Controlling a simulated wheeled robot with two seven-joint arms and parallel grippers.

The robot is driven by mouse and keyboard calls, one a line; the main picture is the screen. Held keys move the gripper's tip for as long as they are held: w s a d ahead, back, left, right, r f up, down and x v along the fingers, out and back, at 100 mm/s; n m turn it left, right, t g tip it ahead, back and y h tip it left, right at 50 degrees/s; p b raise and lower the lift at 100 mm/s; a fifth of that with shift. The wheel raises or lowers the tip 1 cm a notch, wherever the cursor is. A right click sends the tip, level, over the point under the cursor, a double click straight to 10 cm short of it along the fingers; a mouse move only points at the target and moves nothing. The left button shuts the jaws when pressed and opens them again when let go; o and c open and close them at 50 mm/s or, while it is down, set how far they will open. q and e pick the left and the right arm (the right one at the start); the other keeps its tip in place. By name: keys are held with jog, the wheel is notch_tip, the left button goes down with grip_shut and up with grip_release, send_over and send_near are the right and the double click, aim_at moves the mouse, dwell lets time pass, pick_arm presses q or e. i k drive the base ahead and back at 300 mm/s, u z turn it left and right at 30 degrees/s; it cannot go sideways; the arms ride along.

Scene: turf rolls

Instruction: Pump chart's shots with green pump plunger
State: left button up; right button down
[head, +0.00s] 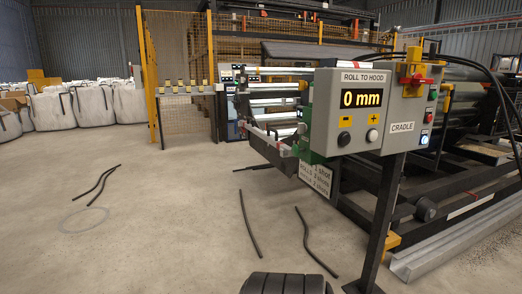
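A green part (306,150), which may be the green pump, shows low behind the left edge of a grey control box (354,112); most of it is hidden and I cannot make out its plunger. A white chart (317,178) hangs just below it, tilted, with lines about rolls and shots; its left part is partly legible. The box reads "ROLL TO HOOD" and its display (361,98) shows "0 mm". Neither of my grippers is in view.
The box stands on a black post (384,215) before a large machine frame. A metal channel (460,240) lies at the right. Dark strips (249,222) lie on the otherwise open concrete floor. White bulk bags (55,108) stand far left, beside a yellow-posted mesh fence (180,120).

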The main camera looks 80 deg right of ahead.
aim_at(296, 150)
jog(key=z, duration=0.35)
jog(key=i, duration=1.05)
jog(key=z, duration=1.45)
jog(key=i, duration=0.7)
jog(key=z, duration=0.65)
